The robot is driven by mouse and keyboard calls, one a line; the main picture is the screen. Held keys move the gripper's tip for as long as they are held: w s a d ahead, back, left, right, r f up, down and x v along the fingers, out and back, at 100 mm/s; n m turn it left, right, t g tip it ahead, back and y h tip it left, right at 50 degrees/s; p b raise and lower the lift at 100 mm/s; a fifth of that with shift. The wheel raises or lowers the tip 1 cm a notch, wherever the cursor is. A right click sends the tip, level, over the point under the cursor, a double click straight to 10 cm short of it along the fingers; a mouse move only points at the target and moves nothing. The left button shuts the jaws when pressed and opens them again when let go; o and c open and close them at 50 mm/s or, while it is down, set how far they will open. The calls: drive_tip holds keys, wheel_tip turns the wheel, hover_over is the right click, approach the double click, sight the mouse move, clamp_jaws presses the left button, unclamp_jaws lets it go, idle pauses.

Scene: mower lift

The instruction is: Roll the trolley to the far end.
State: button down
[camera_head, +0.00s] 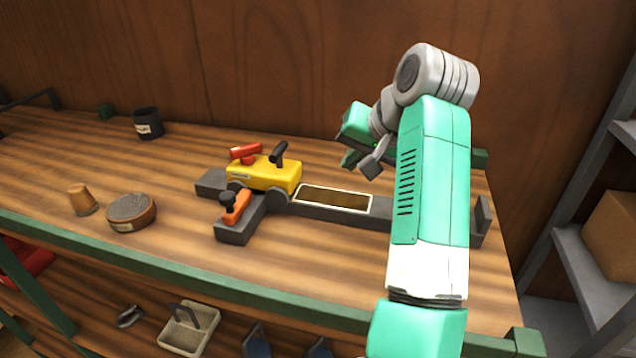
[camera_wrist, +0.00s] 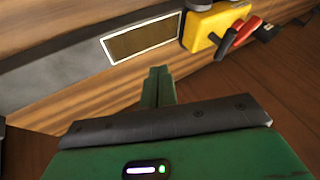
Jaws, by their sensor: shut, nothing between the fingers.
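The yellow trolley (camera_head: 262,174) stands on the left part of a dark grey track (camera_head: 300,208), with a red part (camera_head: 245,152) and a black handle (camera_head: 279,153) on top. It also shows at the upper right of the wrist view (camera_wrist: 203,27). An orange lever (camera_head: 236,206) with a black knob sits on a side block in front of the trolley. A white-framed brown panel (camera_head: 333,199) lies in the track right of the trolley. My gripper (camera_head: 360,163) is shut and empty, above and behind the track, right of the trolley; its closed fingers show in the wrist view (camera_wrist: 158,84).
An upright grey stop (camera_head: 482,220) stands at the track's right end. A black cup (camera_head: 147,123), a round brown-topped tin (camera_head: 131,212) and a cork-like piece (camera_head: 82,199) stand left on the bench. A wooden wall (camera_head: 250,60) rises behind. The track between panel and stop is partly hidden by my arm.

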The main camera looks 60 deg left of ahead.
drive_tip(key=p+x, duration=0.2)
drive_tip(key=x, duration=0.7)
drive_tip(key=shift+a+f, duration=0.15)
drive_tip(key=shift+f, duration=0.05)
drive_tip(key=shift+s+a+f+p, duration=0.2)
drive_tip(key=shift+s+a+p, duration=0.4)
drive_tip(key=shift+s+a, duration=0.6)
drive_tip(key=shift+s+a+f, duration=0.1)
drive_tip(key=shift+s+a, duration=0.15)
drive_tip(key=shift+a, duration=0.1)
